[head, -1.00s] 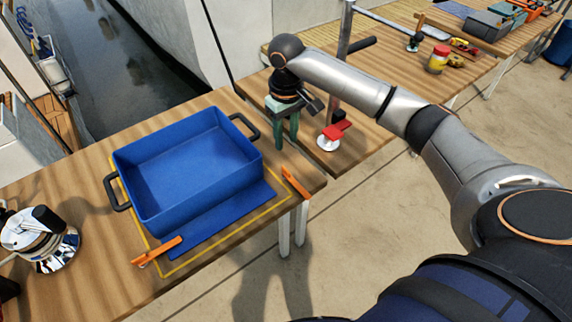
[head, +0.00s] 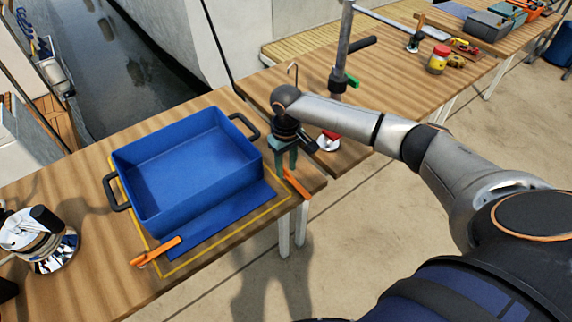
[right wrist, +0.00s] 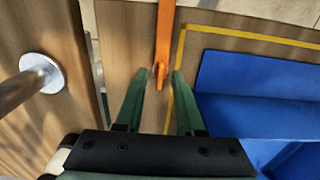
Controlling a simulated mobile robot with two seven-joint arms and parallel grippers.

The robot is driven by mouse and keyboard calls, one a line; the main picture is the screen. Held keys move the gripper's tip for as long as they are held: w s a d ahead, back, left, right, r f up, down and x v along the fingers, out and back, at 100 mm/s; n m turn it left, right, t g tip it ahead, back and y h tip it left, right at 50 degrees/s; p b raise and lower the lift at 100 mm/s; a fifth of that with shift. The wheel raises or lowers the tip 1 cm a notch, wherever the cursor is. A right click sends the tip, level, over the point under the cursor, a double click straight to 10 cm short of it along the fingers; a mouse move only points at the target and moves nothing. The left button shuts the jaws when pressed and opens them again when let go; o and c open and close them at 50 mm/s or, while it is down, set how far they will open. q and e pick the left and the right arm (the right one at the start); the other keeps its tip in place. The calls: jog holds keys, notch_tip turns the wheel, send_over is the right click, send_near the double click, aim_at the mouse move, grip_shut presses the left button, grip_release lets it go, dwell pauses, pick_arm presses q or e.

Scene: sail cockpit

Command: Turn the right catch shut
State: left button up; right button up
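The right catch (head: 297,186) is an orange lever at the right front corner of the yellow outline, beside the blue bin (head: 165,200). In the right wrist view the orange catch (right wrist: 165,30) points down the picture, its narrow tip near the gap between my green fingers. My right gripper (head: 286,168) is open and empty, pointing down just behind the catch; its fingertips (right wrist: 161,76) stand either side of the tip. I cannot tell whether they touch it. The left catch (head: 156,252), also orange, lies at the front left corner. My left gripper is not in view.
A blue flap (head: 222,222) lies before the bin inside the yellow outline. A metal post (head: 343,45) and a red item (head: 330,136) stand on the neighbouring table, close to my right gripper. A shiny kettle (head: 40,240) stands at the left.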

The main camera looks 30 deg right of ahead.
grip_shut()
dwell(1.2)
